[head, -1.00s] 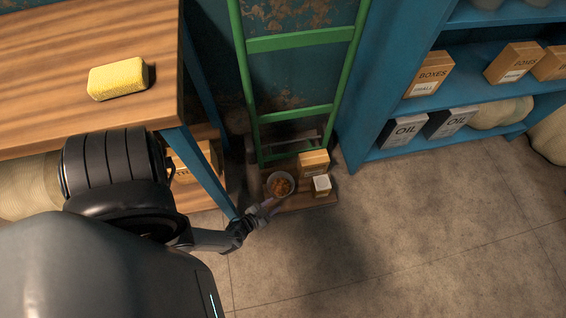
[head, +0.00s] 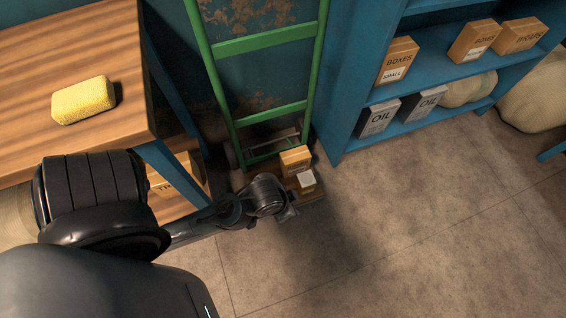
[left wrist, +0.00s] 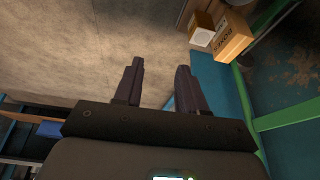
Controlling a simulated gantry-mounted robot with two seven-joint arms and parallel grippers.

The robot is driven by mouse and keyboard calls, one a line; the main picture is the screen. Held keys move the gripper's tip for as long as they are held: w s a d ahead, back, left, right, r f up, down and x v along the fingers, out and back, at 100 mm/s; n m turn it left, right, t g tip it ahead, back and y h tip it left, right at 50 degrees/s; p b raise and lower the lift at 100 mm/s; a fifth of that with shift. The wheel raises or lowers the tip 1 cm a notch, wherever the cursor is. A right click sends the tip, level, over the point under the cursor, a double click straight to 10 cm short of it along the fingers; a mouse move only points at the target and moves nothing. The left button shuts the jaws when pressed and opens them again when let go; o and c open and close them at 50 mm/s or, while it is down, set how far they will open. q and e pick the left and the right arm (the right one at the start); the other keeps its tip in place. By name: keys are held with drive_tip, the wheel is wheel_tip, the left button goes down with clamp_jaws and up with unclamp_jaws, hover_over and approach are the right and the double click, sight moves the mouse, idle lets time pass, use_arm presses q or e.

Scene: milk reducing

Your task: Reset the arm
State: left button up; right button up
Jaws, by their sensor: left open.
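My left arm reaches in from the left in the head view, past the wooden table. My left gripper (head: 289,213) is in front of the low wooden platform of the green hand truck (head: 264,116). In the left wrist view its two fingers (left wrist: 158,82) are apart with nothing between them, and bare floor lies beyond. A cardboard box (head: 295,160) and a small white-topped box (head: 306,181) stand on the platform. They also show at the top right of the left wrist view, apart from the fingers. The bowl is hidden in the head view. My right gripper is not in view.
A wooden table (head: 40,141) with a yellow sponge (head: 83,100) stands at left. A blue shelf (head: 418,112) with boxes, oil cans and sacks is at right. A sack (head: 531,100) lies on the floor at the far right. The concrete floor (head: 410,235) in front is clear.

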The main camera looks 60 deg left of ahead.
use_arm(q)
drive_tip(key=shift+m+g, duration=0.3)
drive_tip(key=shift+m, duration=0.1)
drive_tip(key=s+r, duration=0.1)
drive_tip(key=r, duration=0.1)
drive_tip(key=s+r, duration=0.1)
drive_tip(key=r, duration=0.1)
drive_tip(key=shift+s+d, duration=0.25)
drive_tip(key=shift+s, duration=0.05)
wheel_tip(320, 180, up, 68)
drive_tip(key=p, duration=6.8)
drive_tip(key=shift+r, duration=0.2)
